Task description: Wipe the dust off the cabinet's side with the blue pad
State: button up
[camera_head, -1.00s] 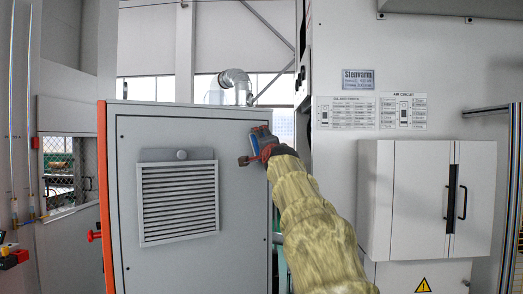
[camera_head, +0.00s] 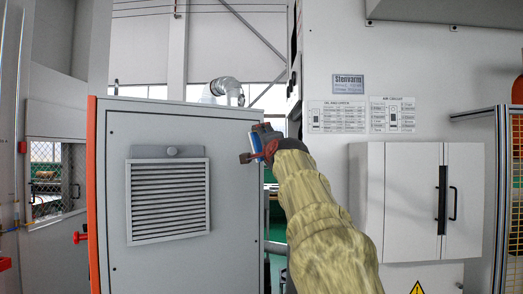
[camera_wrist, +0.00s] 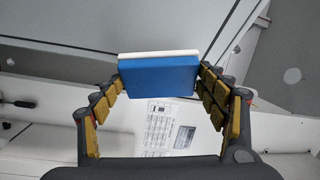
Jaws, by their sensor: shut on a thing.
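The cabinet (camera_head: 115,190) is a grey box with an orange front edge and a louvred vent on the panel facing me. I make out no dust on that panel in the head view. My gripper (camera_head: 259,148) is by the panel's upper right edge. It is shut on the blue pad (camera_head: 255,142), which also shows between the fingers in the wrist view (camera_wrist: 158,80). The pad is a blue block with a white layer along its far edge. I cannot tell whether the pad touches the panel. My arm hides part of the cabinet's right edge.
A white wall box (camera_head: 405,200) with dark handles is at the right, below printed charts (camera_head: 360,115). A mesh guard with a post (camera_head: 502,200) stands at the far right. A red knob (camera_head: 80,237) sticks out at the cabinet's left. A narrow gap lies right of the cabinet.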

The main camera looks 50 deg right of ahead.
jog(key=shift+r, duration=0.1)
jog(key=shift+s+a+b, duration=0.25)
jog(key=shift+s+b, duration=0.2)
jog(key=shift+s, duration=0.3)
jog(key=shift+s+a+b, duration=0.25)
jog(key=shift+s+b, duration=0.2)
jog(key=shift+s, duration=0.25)
